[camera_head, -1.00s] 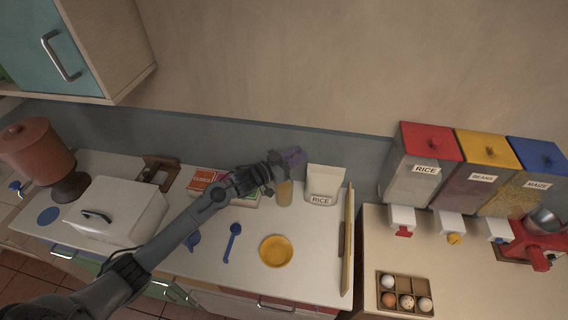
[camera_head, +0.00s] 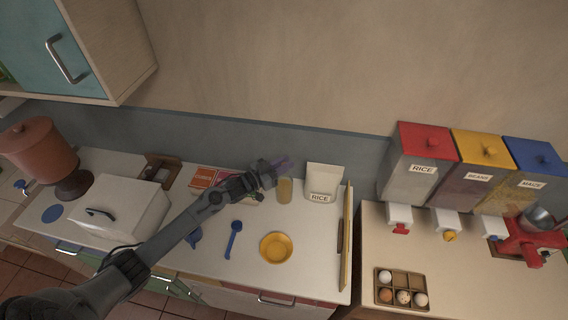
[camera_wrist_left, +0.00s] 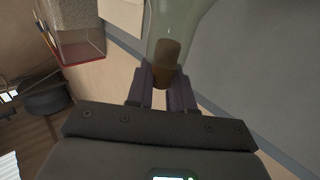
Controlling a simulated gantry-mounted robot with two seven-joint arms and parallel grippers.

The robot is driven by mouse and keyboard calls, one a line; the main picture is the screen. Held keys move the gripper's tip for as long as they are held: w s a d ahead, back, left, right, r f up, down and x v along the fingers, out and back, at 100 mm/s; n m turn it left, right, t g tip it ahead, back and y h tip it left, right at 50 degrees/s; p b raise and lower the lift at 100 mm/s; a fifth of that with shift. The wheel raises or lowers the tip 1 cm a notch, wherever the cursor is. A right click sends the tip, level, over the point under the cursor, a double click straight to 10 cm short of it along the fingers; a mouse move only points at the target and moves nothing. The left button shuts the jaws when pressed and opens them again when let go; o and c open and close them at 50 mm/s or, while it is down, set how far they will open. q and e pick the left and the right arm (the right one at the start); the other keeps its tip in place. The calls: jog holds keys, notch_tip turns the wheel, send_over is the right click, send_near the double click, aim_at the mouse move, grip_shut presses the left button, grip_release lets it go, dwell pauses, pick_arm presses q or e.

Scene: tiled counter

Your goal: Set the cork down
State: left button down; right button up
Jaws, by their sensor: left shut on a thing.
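My left gripper (camera_head: 281,163) is above the jar with yellowish contents (camera_head: 285,190), near the back of the white counter. In the left wrist view its two purple fingers (camera_wrist_left: 163,88) are shut on the brown cork (camera_wrist_left: 166,56). A pale see-through glass shape (camera_wrist_left: 178,22) lies just beyond the cork and overlaps it in that view. I cannot tell whether the cork touches the glass. The cork is too small to make out in the head view. My right gripper is not in view.
A white rice bag (camera_head: 323,183) stands close to the right of the jar. Several flat packets (camera_head: 203,178) lie left of it, partly behind my arm. A yellow bowl (camera_head: 276,248) and a blue spoon (camera_head: 233,240) lie in front. Some counter between them is clear.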

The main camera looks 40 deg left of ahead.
pick_arm(q)
jog(key=shift+f, duration=0.15)
jog(key=c, duration=1)
grip_release()
jog(key=shift+f, duration=0.1)
jog(key=shift+s+b, duration=0.1)
jog(key=shift+b, duration=0.2)
